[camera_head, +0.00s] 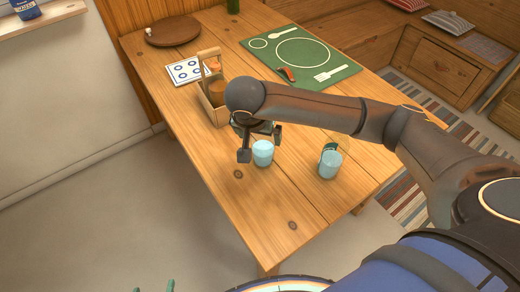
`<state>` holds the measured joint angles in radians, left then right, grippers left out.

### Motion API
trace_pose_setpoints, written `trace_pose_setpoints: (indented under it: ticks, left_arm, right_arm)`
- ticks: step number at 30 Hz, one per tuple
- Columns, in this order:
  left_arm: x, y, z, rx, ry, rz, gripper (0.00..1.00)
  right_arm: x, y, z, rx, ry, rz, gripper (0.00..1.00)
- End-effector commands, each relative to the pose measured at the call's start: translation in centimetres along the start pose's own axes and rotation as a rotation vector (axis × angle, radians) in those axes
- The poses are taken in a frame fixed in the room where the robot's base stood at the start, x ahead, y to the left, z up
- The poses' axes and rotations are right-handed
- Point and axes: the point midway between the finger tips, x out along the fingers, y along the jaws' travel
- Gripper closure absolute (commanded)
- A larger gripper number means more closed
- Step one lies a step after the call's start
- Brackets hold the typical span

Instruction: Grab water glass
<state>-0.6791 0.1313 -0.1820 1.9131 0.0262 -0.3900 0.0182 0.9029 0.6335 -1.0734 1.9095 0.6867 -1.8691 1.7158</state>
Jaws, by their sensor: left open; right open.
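Two light blue glasses stand upright on the wooden table (240,205). The left glass (263,154) is by my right gripper, and the right glass (329,165) stands apart from it, below the forearm in the picture. My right gripper (260,144) reaches in from the right and is open. Its fingertips show on either side of the left glass's upper part; I cannot tell whether they touch it. The gripper's wrist hides part of the table behind. My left gripper is not in view.
A wooden caddy (214,100) stands just behind the gripper. A patterned tile (186,71), a round brown board (172,31) and a green placemat (301,58) lie farther back. The near left part of the table is clear. A bench (432,58) runs along the right.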

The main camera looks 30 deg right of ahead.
Motion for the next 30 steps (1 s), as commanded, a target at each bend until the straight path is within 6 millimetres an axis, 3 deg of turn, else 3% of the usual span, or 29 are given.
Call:
trace_pose_setpoints:
  ticks: [3, 11, 19, 29, 30]
  left_arm:
    - [0.2, 0.0, 0.3, 0.000, -0.002, 0.000, 0.00]
    - [0.4, 0.0, 0.5, 0.000, -0.004, 0.001, 0.00]
    - [0.7, 0.0, 0.8, 0.000, -0.004, 0.002, 0.00]
    - [0.7, 0.1, 0.8, 0.000, -0.004, 0.002, 0.00]
    - [0.7, 0.1, 0.8, 0.000, -0.004, 0.002, 0.00]
  right_arm:
    - [2.2, 0.0, 0.1, 0.000, -0.002, 0.001, 0.00]
    - [4.4, 0.1, 0.0, -0.001, -0.002, 0.000, 0.00]
    - [8.2, 0.2, -0.1, -0.001, -0.002, -0.001, 0.00]
    - [8.9, 0.2, -0.1, -0.003, -0.002, -0.004, 0.00]
    - [8.9, 0.2, -0.1, -0.003, -0.002, -0.004, 0.05]
